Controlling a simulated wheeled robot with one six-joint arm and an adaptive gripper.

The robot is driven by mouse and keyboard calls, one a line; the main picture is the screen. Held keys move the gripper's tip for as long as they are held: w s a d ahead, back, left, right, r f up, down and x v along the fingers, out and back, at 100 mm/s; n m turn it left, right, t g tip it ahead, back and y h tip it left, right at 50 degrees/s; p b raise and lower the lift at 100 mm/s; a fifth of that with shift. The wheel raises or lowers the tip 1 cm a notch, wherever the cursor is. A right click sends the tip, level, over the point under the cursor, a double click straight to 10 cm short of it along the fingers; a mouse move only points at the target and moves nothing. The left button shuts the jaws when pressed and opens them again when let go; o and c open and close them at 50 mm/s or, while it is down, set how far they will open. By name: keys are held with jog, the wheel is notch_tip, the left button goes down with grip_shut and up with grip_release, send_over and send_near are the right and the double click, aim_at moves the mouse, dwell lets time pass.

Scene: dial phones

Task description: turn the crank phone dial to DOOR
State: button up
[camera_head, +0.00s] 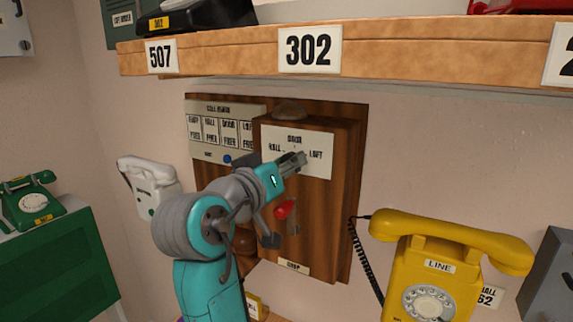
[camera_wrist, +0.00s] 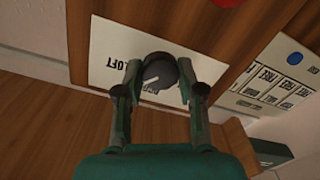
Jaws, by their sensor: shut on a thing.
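The crank phone (camera_head: 350,150) is a tall wooden box on the wall. Its white plate (camera_head: 322,170) carries HALL at left, DOOR at top and LOFT at right. My gripper (camera_head: 298,160) reaches in from the lower left and hides most of the dial in the head view. In the wrist view, its two fingers are shut on the sides of the round dark dial (camera_wrist: 160,73). The dial's white pointer line slants to the lower left there, seemingly between LOFT at left and the partly hidden DOOR below. HALL is hidden in the wrist view.
A call board (camera_head: 222,110) is at upper left. A wooden shelf (camera_head: 230,56) overhangs. A yellow phone (camera_head: 440,260) stands at right, a white phone (camera_head: 148,185) at left, and a green phone (camera_head: 32,205) farther left.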

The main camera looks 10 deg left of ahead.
jog(key=n, duration=0.4)
jog(key=shift+n, duration=1.9)
jog(key=shift+f+n, duration=0.1)
jog(key=shift+n, duration=0.2)
jog(key=o, duration=1.1)
jog(key=shift+o, duration=0.2)
jog(key=v, duration=1.2)
